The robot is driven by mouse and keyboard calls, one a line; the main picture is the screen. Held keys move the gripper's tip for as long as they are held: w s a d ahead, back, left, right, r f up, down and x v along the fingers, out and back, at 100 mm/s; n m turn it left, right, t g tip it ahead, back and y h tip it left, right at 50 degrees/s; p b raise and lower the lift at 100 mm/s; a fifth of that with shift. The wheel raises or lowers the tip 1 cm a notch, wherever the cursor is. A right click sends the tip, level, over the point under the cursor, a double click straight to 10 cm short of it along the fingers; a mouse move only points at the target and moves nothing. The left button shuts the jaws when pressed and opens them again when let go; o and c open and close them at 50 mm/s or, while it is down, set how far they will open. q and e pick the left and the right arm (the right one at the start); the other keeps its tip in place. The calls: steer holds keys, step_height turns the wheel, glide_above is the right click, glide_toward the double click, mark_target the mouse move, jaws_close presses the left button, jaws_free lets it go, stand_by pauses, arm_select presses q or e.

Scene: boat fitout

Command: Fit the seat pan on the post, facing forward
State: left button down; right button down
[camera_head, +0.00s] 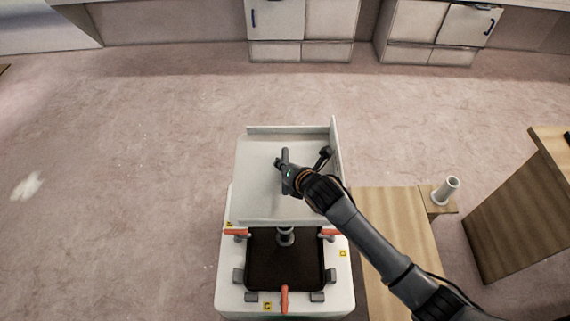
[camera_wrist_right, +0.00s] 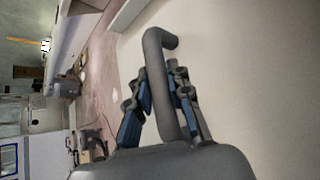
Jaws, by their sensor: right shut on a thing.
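The seat pan (camera_head: 262,190) is a pale grey plate with a low rim at its far edge and a taller one along its right side. My right gripper (camera_head: 288,172) is over its middle. In the right wrist view the gripper is shut on the pan's dark grey bent handle (camera_wrist_right: 167,108), one blue-grey finger on each side. The post (camera_head: 285,238) stands at the far side of the dark recess in a white base (camera_head: 230,295), just in front of the pan's near edge. The pan covers the base's far part; I cannot tell whether it touches anything below. My left gripper is not in view.
The base carries orange handles (camera_head: 284,298), dark blocks and yellow labels. A wooden surface (camera_head: 395,210) adjoins on the right, with a grey tube (camera_head: 446,190) on a small wooden block. A wooden cabinet (camera_head: 515,205) stands farther right. The floor on the left is clear.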

steer(key=shift+w+f+b, duration=0.1)
steer(key=shift+f+b, duration=1.1)
steer(key=shift+f, duration=0.65)
steer(key=shift+f, duration=0.1)
steer(key=c, duration=1.1)
jaws_free()
steer(key=shift+c, duration=0.2)
steer(key=shift+s+f, duration=0.2)
steer(key=shift+f, duration=0.1)
steer(key=v, duration=1.2)
steer(key=shift+r, duration=0.15)
